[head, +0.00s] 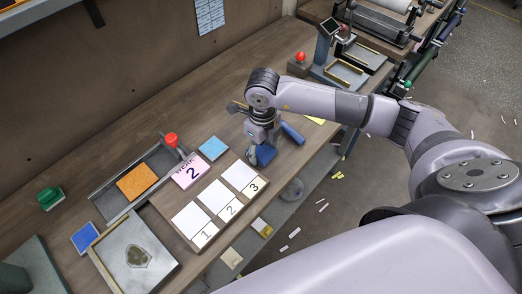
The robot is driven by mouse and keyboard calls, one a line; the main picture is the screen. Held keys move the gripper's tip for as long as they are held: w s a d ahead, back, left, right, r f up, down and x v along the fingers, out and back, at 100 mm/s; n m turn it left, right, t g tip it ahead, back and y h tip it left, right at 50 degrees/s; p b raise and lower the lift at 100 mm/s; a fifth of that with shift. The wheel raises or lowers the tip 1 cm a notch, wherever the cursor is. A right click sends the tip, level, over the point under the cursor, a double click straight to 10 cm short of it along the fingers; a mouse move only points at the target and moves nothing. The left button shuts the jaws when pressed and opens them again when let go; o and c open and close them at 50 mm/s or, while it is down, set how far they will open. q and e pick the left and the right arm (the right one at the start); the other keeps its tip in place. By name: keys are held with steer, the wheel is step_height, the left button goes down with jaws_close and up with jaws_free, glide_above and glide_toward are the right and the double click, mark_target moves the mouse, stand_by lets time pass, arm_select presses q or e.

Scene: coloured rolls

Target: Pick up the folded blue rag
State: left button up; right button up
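A dark blue piece, which looks like the folded blue rag (265,155), lies on the wooden bench near its front edge. My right gripper (260,144) points down right over it, and its fingers partly hide it. I cannot tell whether the fingers are apart or closed on the rag, nor whether it is lifted. A longer blue piece (292,132) is just right of the gripper. My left gripper is not in view.
Left of the gripper are a light blue square (214,149), a pink card (190,172) marked 2 and a numbered board (205,236) with white squares. A metal tray with a red knob (171,139) stands behind. A scale-like device (328,40) stands further right.

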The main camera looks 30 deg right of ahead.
mark_target(262, 151)
steer(key=c, duration=0.6)
steer(key=shift+r, duration=0.1)
step_height(262, 151, up, 20)
steer(key=b, duration=0.2)
stand_by(0.4)
